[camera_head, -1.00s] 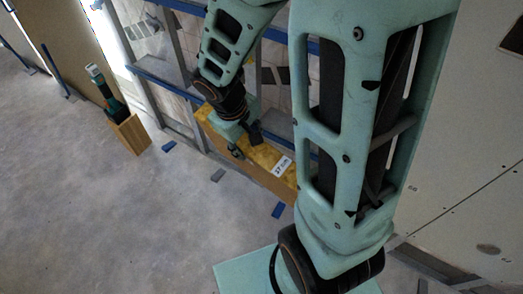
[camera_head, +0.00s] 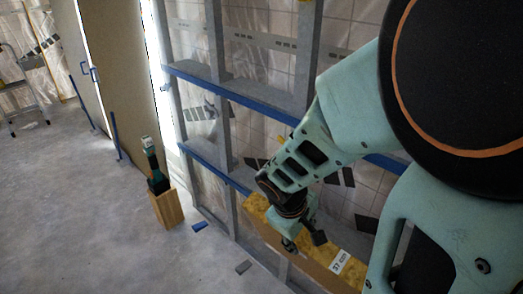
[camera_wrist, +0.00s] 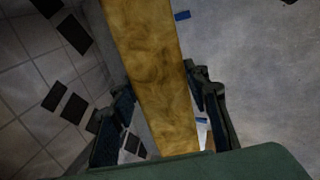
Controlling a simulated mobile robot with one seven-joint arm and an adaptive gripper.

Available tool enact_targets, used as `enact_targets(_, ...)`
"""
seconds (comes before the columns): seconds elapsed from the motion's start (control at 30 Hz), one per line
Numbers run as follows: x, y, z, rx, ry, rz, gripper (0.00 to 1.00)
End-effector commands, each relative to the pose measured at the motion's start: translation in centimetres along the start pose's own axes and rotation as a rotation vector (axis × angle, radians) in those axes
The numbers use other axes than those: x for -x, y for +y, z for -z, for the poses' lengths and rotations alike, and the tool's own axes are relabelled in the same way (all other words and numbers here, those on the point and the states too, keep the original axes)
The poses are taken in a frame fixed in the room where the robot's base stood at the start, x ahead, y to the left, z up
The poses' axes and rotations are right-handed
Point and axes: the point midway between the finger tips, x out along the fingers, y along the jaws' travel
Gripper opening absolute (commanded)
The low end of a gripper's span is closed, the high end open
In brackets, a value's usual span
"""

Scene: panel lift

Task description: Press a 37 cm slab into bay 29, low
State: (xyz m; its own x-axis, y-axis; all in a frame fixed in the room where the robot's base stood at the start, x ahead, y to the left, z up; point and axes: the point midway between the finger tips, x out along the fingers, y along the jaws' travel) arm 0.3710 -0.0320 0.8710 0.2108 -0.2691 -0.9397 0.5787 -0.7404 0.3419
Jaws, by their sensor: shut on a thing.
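The slab (camera_head: 345,265) is a long yellow-brown block with a white label reading 37 cm on its top edge. In the head view it is low at the stud wall, partly behind my arm on the right. My gripper (camera_head: 304,240) is at its upper edge. In the wrist view the slab (camera_wrist: 160,75) runs between the two fingers of my gripper (camera_wrist: 165,115), which are shut on it. I cannot tell from these views whether the slab is inside a bay or in front of it. No bay number is readable.
The stud wall has grey uprights (camera_head: 214,45) and blue rails (camera_head: 235,95). A wooden box (camera_head: 167,207) holding a green tool (camera_head: 153,160) stands on the floor to the left. Blue and grey floor marks (camera_head: 199,226) lie before the wall.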

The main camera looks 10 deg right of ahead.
Motion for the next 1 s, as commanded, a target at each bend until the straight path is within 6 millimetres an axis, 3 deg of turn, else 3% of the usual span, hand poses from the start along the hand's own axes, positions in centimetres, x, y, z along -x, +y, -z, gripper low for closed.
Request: enact_targets(1.0, -3.4, 7.6, -0.1, -0.003, -0.001, -0.001, 0.00)
